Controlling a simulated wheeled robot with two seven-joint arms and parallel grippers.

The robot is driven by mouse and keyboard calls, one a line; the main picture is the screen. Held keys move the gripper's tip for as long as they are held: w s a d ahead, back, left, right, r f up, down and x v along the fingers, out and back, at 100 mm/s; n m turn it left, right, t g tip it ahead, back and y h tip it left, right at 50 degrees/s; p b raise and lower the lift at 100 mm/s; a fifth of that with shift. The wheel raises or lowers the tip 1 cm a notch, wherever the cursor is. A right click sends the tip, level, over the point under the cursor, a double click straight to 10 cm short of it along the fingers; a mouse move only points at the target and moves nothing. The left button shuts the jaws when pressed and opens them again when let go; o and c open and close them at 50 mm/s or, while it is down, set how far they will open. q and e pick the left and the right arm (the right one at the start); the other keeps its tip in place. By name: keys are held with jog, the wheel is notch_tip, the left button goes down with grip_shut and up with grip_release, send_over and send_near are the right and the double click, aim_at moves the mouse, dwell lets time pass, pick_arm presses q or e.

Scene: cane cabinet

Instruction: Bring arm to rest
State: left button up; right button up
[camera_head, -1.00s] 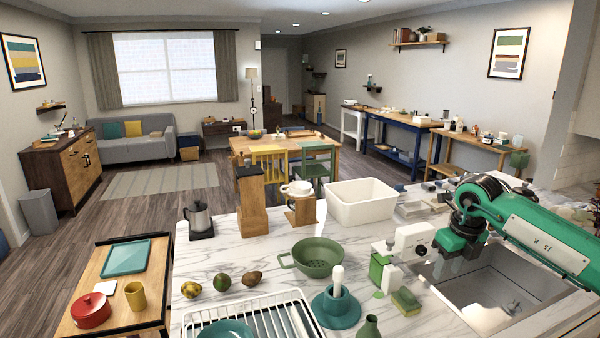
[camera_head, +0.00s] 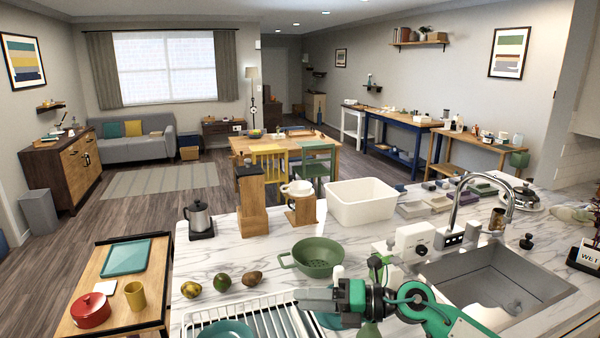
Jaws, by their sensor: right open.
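My right arm comes in from the bottom, green and black. My right gripper (camera_head: 312,299) points left, low over the right side of the dish rack (camera_head: 262,315) on the marble counter. It is open, with nothing seen in it. It covers most of the teal brush holder, whose white handle tip shows above it. My left gripper is out of view.
A green colander (camera_head: 317,258) stands just behind the right gripper. The steel sink (camera_head: 490,287) and its faucet (camera_head: 480,188) lie to the right, beside a white box-shaped device (camera_head: 412,243). Avocados and a lemon lie left of the colander.

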jog(key=d+r+m+t+h, duration=0.1)
jog(key=d+m+t, duration=0.1)
jog(key=m+t, duration=0.55)
jog(key=d+r+m+t+h, duration=0.1)
jog(key=d+r+m+t, duration=0.1)
jog(key=m+t, duration=0.6)
jog(key=s+d+f+m+g+h, duration=0.1)
jog(key=s+d+f+m+h, duration=0.2)
jog(key=d+f+m+h, duration=1)
jog(key=s+d+f+m+g+h, duration=0.2)
jog(key=s+f+m+g, duration=0.45)
jog(key=s+f, duration=0.25)
jog(key=s+d+f+m+g, duration=0.1)
jog(key=s+f+g, duration=0.3)
jog(key=s, duration=0.5)
jog(key=s+d+f+m+g, duration=0.1)
jog(key=s+f+g, duration=0.25)
jog(key=s, duration=0.55)
notch_tip(320, 180, down, 36)
jog(key=g+b, duration=0.1)
jog(key=b, duration=0.4)
jog(key=s+d+f+b, duration=0.1)
jog(key=s+f+b, duration=0.1)
jog(key=s+f, duration=0.8)
jog(key=s+d+f+g+b, duration=0.1)
jog(key=s+d+f+b, duration=0.1)
jog(key=s+f, duration=0.8)
notch_tip(320, 180, down, 5)
jog(key=shift+f+b, duration=0.15)
jog(key=shift+b, duration=0.35)
